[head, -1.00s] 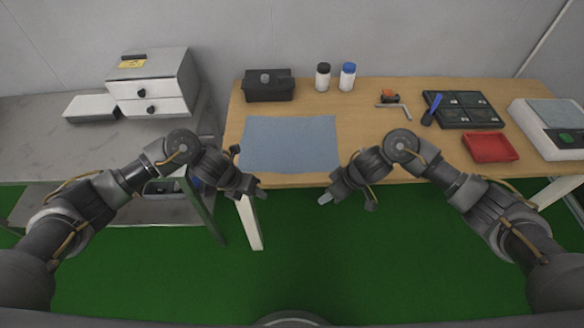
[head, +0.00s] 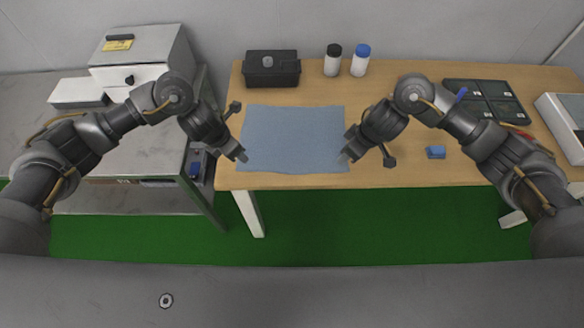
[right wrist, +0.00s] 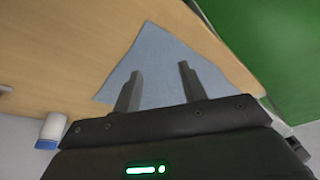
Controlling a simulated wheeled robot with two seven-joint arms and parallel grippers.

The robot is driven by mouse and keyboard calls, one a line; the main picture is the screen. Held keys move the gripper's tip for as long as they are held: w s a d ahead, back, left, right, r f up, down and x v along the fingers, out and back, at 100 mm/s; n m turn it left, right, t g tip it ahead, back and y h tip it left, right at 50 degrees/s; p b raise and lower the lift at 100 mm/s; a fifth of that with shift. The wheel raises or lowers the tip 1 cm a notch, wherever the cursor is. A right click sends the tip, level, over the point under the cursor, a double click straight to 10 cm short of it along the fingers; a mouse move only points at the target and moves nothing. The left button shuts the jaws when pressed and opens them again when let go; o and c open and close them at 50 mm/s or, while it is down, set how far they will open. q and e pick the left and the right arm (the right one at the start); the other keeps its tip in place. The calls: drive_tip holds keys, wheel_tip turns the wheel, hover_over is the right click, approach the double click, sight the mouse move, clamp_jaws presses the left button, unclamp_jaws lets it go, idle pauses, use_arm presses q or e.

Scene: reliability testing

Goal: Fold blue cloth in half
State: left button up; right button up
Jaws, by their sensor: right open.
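The blue cloth (head: 292,138) lies flat and unfolded on the wooden table, close to its front edge. It also shows in the right wrist view (right wrist: 165,58). My left gripper (head: 241,155) is at the cloth's front-left corner; its finger gap is too small to make out. My right gripper (head: 345,158) is at the cloth's front-right side. In the right wrist view, its two fingers (right wrist: 160,70) are apart with nothing gripped between them, and the cloth shows beyond them. Whether either gripper touches the cloth is unclear.
A black box (head: 271,68) and two bottles, one black-capped (head: 332,61) and one blue-capped (head: 360,61), stand behind the cloth. A small blue object (head: 436,152) and dark trays (head: 490,102) lie to the right. A drawer unit (head: 145,58) stands on the left bench.

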use_arm(q)
hover_over(245, 167)
drive_tip(key=f, duration=0.5)
drive_tip(key=shift+s+a+f, duration=0.2)
drive_tip(key=shift+s+a, duration=0.05)
drive_tip(key=shift+a, duration=0.05)
use_arm(e)
hover_over(341, 168)
drive_tip(key=f, duration=0.5)
drive_tip(key=shift+s+d+f, duration=0.2)
drive_tip(key=shift+s+d, duration=0.05)
drive_tip(key=shift+d, duration=0.1)
use_arm(q)
drive_tip(key=shift+f, duration=0.7)
use_arm(e)
drive_tip(key=shift+f, duration=0.7)
use_arm(q)
drive_tip(key=shift+f, duration=0.1)
use_arm(e)
drive_tip(key=shift+f, duration=0.1)
